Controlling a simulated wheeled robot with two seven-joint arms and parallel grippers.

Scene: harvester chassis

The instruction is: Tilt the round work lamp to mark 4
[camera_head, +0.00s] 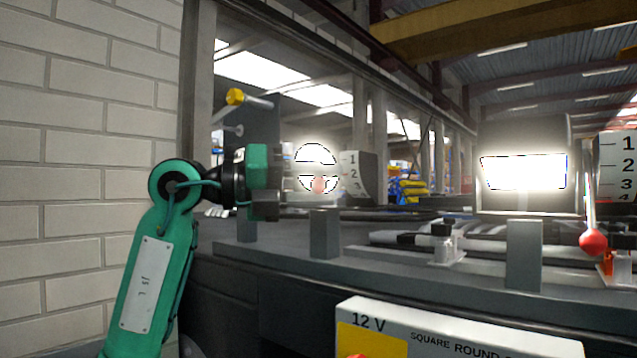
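The round work lamp (316,156) is lit and glows white left of the middle of the head view. A pale scale plate (358,175) stands just right of it, with marks 1, 2 and 3 readable; mark 4 cannot be made out. A small reddish ball (319,185) shows in front of the lamp's lower half. My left gripper (266,187), on a green arm, is at the lamp's left side. Its fingers are seen edge-on, so their opening and any contact are unclear. My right gripper is not in view.
A lit square lamp (523,171) stands at the right, with its own scale (615,165) and a red-ball lever (593,241). A box labelled 12 V, SQUARE, ROUND (460,337) is in front. A yellow-tipped rod (236,97) sticks out above my gripper. A brick wall is left.

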